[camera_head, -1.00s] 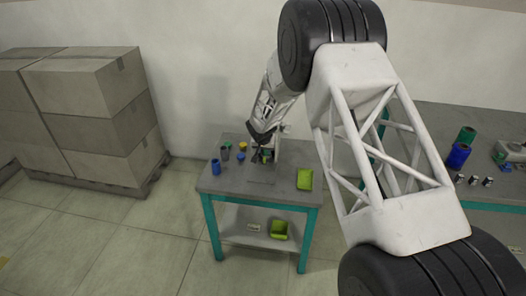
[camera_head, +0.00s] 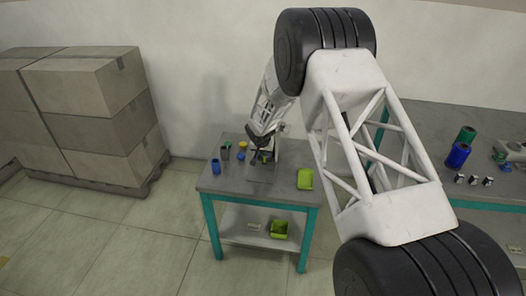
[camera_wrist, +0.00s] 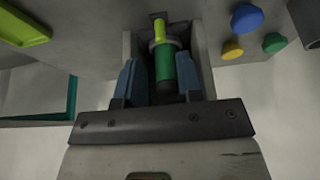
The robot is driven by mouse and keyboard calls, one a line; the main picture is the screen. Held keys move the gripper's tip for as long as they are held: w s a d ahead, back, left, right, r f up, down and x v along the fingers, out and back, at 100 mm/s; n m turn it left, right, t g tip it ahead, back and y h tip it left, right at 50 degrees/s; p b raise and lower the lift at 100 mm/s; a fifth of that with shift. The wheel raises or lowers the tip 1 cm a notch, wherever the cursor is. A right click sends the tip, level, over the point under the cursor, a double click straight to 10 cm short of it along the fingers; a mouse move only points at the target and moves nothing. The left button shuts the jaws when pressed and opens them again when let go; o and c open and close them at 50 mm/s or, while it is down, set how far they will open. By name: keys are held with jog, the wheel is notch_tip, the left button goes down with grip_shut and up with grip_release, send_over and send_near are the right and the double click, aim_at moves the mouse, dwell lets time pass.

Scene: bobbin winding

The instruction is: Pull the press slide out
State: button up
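The press (camera_wrist: 204,62) is a grey channel with raised side walls on the small table, and it is small in the head view. Inside it, in the wrist view, stands a green cylinder (camera_wrist: 164,68) with a grey ring and a yellow-green knob (camera_wrist: 158,28). My gripper (camera_wrist: 159,76) has two blue-grey fingers, one on each side of the green cylinder. A gap shows on the left side, and the fingers look open. In the head view my gripper (camera_head: 262,142) is over the table at the press. The slide's outline is hard to separate from the grey press.
The small table (camera_head: 230,185) carries several coloured spools, including a blue one (camera_head: 216,166), left of the press. Stacked boxes (camera_head: 95,110) stand left; a workbench (camera_head: 430,125) is right.

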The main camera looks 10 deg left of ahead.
aim_at(264, 158)
jog(key=shift+x, duration=3.2)
jog(key=c, duration=0.5)
